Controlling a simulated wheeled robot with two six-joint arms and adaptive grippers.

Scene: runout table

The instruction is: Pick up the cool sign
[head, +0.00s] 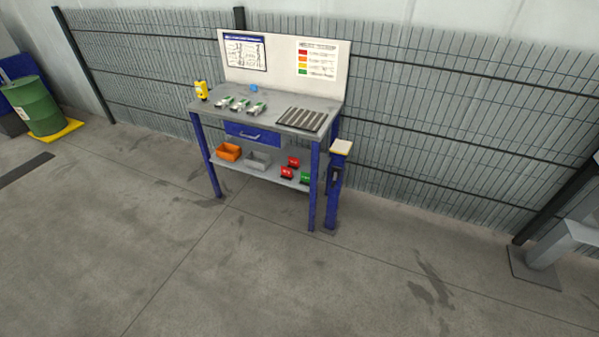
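A blue-legged workbench with a grey top (215,112) stands against the mesh fence. On its lower shelf (235,169), toward the right end, are two small red pieces with white marks, a front one (287,173) and a rear one (293,161). Neither of my grippers is in view.
The shelf also holds an orange bin (229,151) and a grey bin (258,160). A slatted rack (300,119) and a yellow device (201,90) are on the top. A blue post (335,190) stands beside the right legs. The floor in front is clear.

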